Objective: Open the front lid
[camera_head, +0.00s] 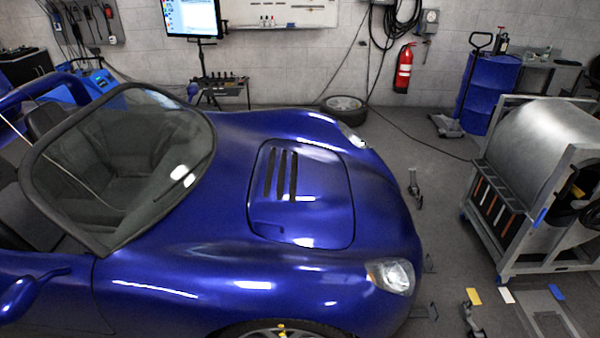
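The front lid (318,205) is a blue panel with rounded corners on the nose of the blue sports car (215,265). It lies flush with the bodywork, so it looks closed. Dark slots (281,174) run across its left half, and a small dark recess or handle shows near its lower left corner. The car faces right, with its windshield to the left of the lid. Neither of my grippers shows in the head view.
A large metal roller machine (540,160) on a wheeled frame stands at the right. A blue drum (487,92), a red fire extinguisher (403,69) and a tire (344,106) are along the back. Floor between car and machine is partly clear, with small metal stands (414,188).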

